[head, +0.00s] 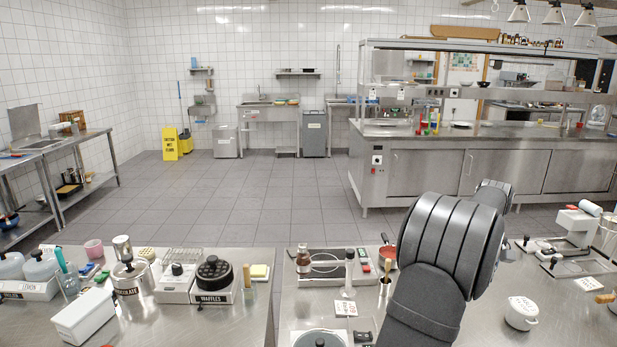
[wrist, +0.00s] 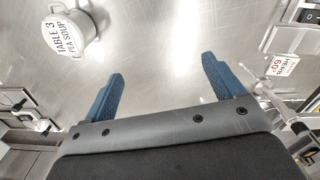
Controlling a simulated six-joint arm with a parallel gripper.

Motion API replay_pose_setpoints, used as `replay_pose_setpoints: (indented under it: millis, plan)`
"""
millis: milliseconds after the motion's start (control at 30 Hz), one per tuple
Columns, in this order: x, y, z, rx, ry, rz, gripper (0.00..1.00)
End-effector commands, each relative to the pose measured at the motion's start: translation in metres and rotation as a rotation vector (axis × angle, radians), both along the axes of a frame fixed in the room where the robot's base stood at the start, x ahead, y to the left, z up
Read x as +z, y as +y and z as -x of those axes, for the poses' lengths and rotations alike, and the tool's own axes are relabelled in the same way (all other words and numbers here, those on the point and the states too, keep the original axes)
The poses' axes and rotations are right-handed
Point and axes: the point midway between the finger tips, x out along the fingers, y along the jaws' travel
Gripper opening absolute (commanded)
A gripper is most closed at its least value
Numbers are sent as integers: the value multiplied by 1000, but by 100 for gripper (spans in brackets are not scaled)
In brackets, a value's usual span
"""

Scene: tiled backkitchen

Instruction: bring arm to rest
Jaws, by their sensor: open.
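My gripper (wrist: 160,95) shows in the wrist view with its two blue fingers spread wide apart and nothing between them. It hangs over a bare stretch of steel counter (wrist: 165,40). In the head view my dark arm rises at the right of centre above the counter; the gripper itself is hidden there. A white lidded pot labelled "TABLE 3 PEA SOUP" (wrist: 70,32) stands beyond the left finger, apart from it. In the head view a white pot (head: 521,313) stands on the right-hand counter, right of my arm.
A waffle iron (head: 214,272) and a white box (head: 84,317) stand on the left counter (head: 235,325). A white appliance (head: 577,228) stands at the right. A gap separates the two counters. The tiled floor behind is clear.

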Motion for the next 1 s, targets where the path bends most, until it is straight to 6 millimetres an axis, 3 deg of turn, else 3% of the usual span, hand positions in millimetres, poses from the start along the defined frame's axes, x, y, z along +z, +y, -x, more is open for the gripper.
replay_pose_setpoints:
  millis: [400,1000]
  plan:
    - [3,80,-30,166,0,0,86]
    - [5,199,-50,409,1,-1,86]
